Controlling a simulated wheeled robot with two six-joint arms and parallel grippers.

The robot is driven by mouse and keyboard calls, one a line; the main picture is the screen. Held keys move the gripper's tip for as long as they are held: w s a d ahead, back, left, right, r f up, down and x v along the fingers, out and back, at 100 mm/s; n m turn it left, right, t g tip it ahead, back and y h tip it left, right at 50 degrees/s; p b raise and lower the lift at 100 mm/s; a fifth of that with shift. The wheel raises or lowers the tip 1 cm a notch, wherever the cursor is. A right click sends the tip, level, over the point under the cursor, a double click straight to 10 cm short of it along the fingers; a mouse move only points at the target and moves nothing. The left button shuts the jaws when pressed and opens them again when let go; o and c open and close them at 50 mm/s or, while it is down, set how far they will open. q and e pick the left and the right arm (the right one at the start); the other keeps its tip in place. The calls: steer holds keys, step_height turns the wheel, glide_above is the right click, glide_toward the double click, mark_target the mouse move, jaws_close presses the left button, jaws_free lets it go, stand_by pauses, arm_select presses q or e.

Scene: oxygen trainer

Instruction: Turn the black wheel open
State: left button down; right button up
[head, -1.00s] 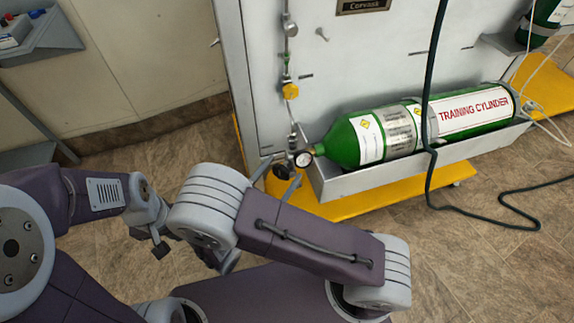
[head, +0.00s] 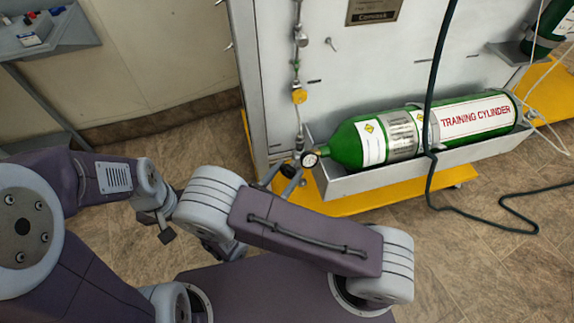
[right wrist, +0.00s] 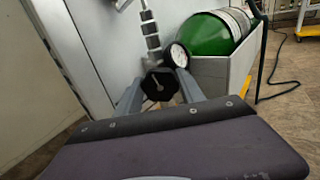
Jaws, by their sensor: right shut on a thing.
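The black wheel (right wrist: 160,85) is a small dark knob below a metal fitting, left of the round gauge (right wrist: 177,55) in the right wrist view. In the head view the wheel (head: 289,170) is small and partly covered by my fingers. My right gripper (right wrist: 160,93) has one grey finger on each side of the wheel and is shut on it. It also shows in the head view (head: 283,177), partly behind my own arm. My left gripper (head: 157,222) hangs over the floor at the left, away from the wheel. Its jaw opening is unclear.
A green training cylinder (head: 350,147) lies in a grey trough (head: 375,180) right of the wheel, above a yellow base (head: 400,199). A dark hose (head: 433,110) hangs in front of it. A grey panel (head: 385,60) stands behind. The floor at front right is mostly clear.

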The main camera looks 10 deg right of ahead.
steer(key=n+p, duration=0.2)
steer(key=p, duration=0.1)
steer(key=shift+r+n, duration=0.3)
steer(key=shift+n, duration=0.1)
steer(key=n+p, duration=0.3)
steer(key=shift+f+n, duration=0.15)
steer(key=shift+n, duration=0.15)
steer(key=n+p, duration=0.1)
steer(key=n, duration=0.2)
steer(key=shift+f+n+p, duration=0.1)
steer(key=shift+n+p, duration=0.2)
steer(key=shift+p, duration=0.05)
steer(key=n+p, duration=0.1)
steer(key=n, duration=0.2)
steer(key=shift+n, duration=0.3)
steer(key=n+p, duration=0.1)
steer(key=n, duration=0.3)
steer(key=shift+f+n, duration=0.15)
steer(key=shift+n, duration=0.15)
steer(key=n, duration=0.9)
steer(key=shift+n, duration=2.7)
